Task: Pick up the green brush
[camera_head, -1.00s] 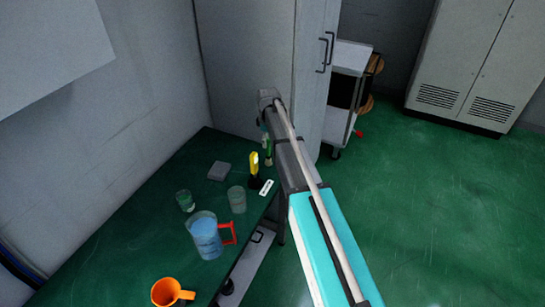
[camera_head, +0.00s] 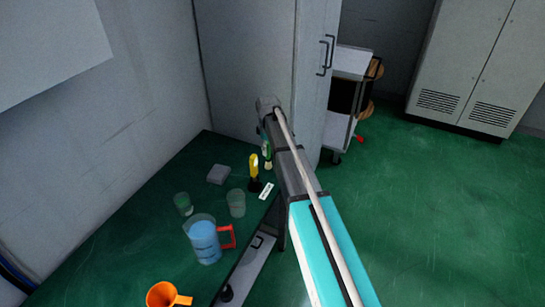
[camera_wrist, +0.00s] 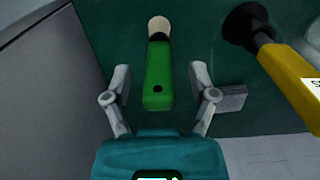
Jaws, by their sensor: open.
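The green brush (camera_wrist: 158,77) shows in the wrist view with a green handle and a pale round tip pointing away from my gripper. My gripper (camera_wrist: 160,82) is open, with one finger on each side of the lower handle and a gap on both sides. I cannot tell its height above the table from this view. In the head view the green brush (camera_head: 268,160) is a small green shape near the table's far right edge, partly hidden by my arm.
A yellow-handled tool with a black base (camera_head: 254,170) stands right of the brush in the wrist view. A white label (camera_head: 266,191), grey block (camera_head: 219,174), cups (camera_head: 236,203), a blue-filled jug (camera_head: 205,242) and an orange mug (camera_head: 165,295) are on the green table. A cabinet (camera_head: 250,70) stands behind.

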